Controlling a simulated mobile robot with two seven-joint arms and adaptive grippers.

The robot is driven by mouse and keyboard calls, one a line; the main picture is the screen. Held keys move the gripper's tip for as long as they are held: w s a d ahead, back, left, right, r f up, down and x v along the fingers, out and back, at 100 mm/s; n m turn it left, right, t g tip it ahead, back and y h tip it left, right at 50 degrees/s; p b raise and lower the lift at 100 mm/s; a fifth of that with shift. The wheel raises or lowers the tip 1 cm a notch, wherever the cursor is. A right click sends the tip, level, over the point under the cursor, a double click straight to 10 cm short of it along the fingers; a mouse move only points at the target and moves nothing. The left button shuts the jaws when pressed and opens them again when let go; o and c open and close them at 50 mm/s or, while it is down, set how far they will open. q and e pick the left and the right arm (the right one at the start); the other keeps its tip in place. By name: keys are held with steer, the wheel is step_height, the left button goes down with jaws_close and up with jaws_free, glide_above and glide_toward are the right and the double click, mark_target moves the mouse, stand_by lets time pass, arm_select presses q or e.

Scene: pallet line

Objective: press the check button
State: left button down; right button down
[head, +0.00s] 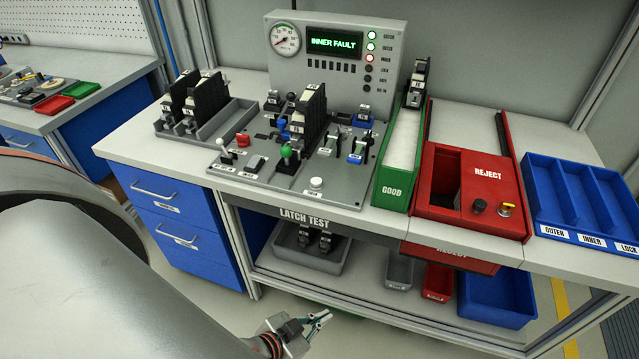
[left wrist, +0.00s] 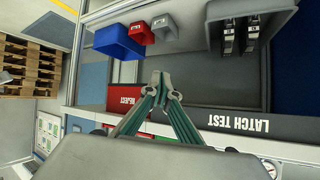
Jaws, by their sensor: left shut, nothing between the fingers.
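The latch test panel (head: 262,178) lies on the bench, with a white round button (head: 316,183) near its front edge. The button's label is too small to read, so I cannot be sure it is the check button. A green knob (head: 286,151) and a red button (head: 243,140) are also on the panel. The grey display box (head: 291,69) behind reads INNER FAULT. My left gripper (head: 325,316) is shut and empty, low in front of the bench and well below the panel. Its fingers (left wrist: 160,82) meet in the left wrist view. My right gripper is not in view.
Black modules stand in a grey rack (head: 235,122) and on the panel. The green GOOD chute (head: 391,190), red REJECT box (head: 460,218) and blue tray (head: 560,215) stand to the right. The bench's front edge, marked LATCH TEST (head: 300,220), overhangs a lower shelf with bins.

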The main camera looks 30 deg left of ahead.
arm_select(q)
steer(key=shift+a, duration=0.15)
steer(key=w+r+m+t+h+b, duration=0.25)
steer(key=w+r+m+t, duration=0.3)
steer(key=w+r, duration=0.85)
steer(key=w+d+r+m+g+h+b, duration=0.1)
steer(key=w+d+r+m+g+h, duration=0.1)
steer(key=r+m+h, duration=0.45)
steer(key=w+d+r+m+g+h+b, duration=0.1)
steer(key=w+r+m+g+h+b, duration=0.2)
steer(key=r+m, duration=0.55)
steer(key=w+a+r+m+g+y+b, duration=0.1)
steer(key=a+m+y, duration=0.3)
steer(key=a, duration=0.6)
steer(key=w+a+r+m+g+y+b, duration=0.1)
steer(key=a+m+y, duration=0.4)
steer(key=a, duration=0.5)
steer(key=w+g+b, duration=0.1)
steer(key=w, duration=0.1)
steer(key=shift+w+a+r+g+y, duration=0.15)
steer(key=shift+w+a+g+y, duration=0.15)
steer(key=shift+w+g, duration=0.1)
